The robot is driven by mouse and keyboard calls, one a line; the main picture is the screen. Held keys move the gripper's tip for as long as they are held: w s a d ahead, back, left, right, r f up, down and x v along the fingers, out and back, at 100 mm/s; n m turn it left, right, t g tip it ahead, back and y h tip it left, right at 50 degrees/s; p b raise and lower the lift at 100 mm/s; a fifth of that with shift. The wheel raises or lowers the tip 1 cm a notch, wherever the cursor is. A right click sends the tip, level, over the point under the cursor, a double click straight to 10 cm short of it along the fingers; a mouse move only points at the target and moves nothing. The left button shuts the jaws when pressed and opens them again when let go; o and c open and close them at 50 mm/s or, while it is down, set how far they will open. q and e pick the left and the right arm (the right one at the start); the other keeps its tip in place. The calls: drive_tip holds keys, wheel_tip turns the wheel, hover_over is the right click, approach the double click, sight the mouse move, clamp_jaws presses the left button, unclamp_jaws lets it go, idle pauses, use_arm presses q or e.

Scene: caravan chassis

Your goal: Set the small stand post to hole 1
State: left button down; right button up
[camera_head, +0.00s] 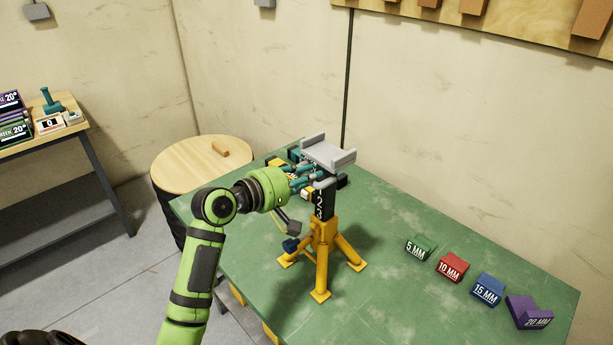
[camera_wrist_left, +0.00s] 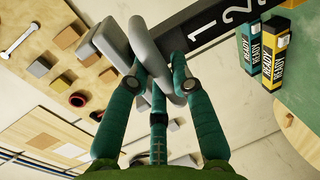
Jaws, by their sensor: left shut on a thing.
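The small stand (camera_head: 322,245) has a yellow tripod base on the green table. Its black post (camera_head: 319,205) stands upright in the base, with white numbers above the yellow sleeve. A grey saddle (camera_head: 330,154) tops the post. My left gripper (camera_head: 314,173) reaches in from the left just below the saddle, its teal fingers shut on the grey rounded part at the post's top. In the left wrist view the fingers (camera_wrist_left: 158,80) close around that part; the black post (camera_wrist_left: 225,22) shows 1 and 2. My right gripper is out of view.
Green, red, blue and purple blocks (camera_head: 452,267) marked in millimetres line the table's right side. Teal and yellow READY boxes (camera_wrist_left: 265,60) stand behind the gripper. A round wooden-topped barrel (camera_head: 190,165) stands behind left. The table between stand and blocks is clear.

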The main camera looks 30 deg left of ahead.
sight(321, 201)
use_arm(q)
wheel_tip(321, 201, down, 8)
drive_tip(key=b, duration=0.3)
drive_tip(key=shift+s+f, duration=0.1)
drive_tip(key=shift+f, duration=0.1)
drive_tip(key=c, duration=1)
unclamp_jaws()
drive_tip(key=shift+f, duration=0.15)
drive_tip(key=shift+c, duration=0.2)
drive_tip(key=v, duration=1.2)
drive_tip(key=shift+r, duration=0.2)
